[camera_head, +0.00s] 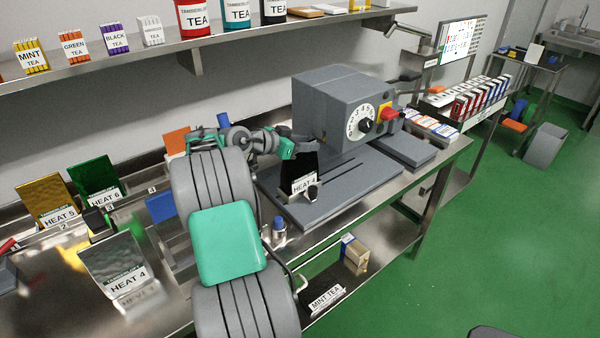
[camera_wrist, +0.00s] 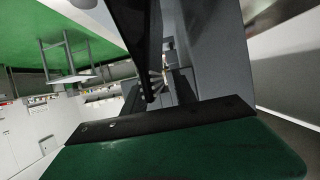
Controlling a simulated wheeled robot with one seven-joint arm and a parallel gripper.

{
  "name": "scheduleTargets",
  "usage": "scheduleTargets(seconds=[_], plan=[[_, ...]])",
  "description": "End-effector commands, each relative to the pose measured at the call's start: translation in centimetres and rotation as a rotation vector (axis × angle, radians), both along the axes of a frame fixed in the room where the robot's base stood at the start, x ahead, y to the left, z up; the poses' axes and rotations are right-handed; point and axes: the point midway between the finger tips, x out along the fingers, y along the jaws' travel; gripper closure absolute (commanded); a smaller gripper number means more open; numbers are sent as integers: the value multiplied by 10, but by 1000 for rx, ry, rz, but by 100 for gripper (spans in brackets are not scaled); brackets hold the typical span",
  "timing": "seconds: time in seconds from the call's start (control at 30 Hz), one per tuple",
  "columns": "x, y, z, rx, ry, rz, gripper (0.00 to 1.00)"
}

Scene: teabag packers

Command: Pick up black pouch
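The black pouch (camera_head: 311,162) stands upright in the head view at the front of the grey sealing machine (camera_head: 330,100), with a white "HEAT 4" label at its lower front. My gripper (camera_head: 292,146) is at the pouch's upper left, very close to or touching it. Its fingertips are hard to make out, so I cannot tell whether it holds the pouch. In the wrist view, a large dark shape (camera_wrist: 140,35) hangs from the top, and a dark green surface (camera_wrist: 180,155) with a black strip fills the bottom. I cannot tell what these two are.
The machine has a dial, a red-and-yellow knob (camera_head: 390,114) and a flat grey base plate (camera_head: 345,190). Gold (camera_head: 47,202), green (camera_head: 95,182) and silver (camera_head: 115,265) pouches stand at left. A shelf (camera_head: 195,45) with tea packs runs above. Green floor lies open at right.

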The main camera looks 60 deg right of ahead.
Motion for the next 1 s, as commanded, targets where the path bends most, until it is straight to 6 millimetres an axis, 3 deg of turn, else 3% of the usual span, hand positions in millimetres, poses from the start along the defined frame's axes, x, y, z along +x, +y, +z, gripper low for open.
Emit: scheduleTargets(seconds=[0.07,0.5,1.0], plan=[[1,0,0,0,0,1,67],[1,1,0,0,0,0,100],[1,1,0,0,0,0,100]])
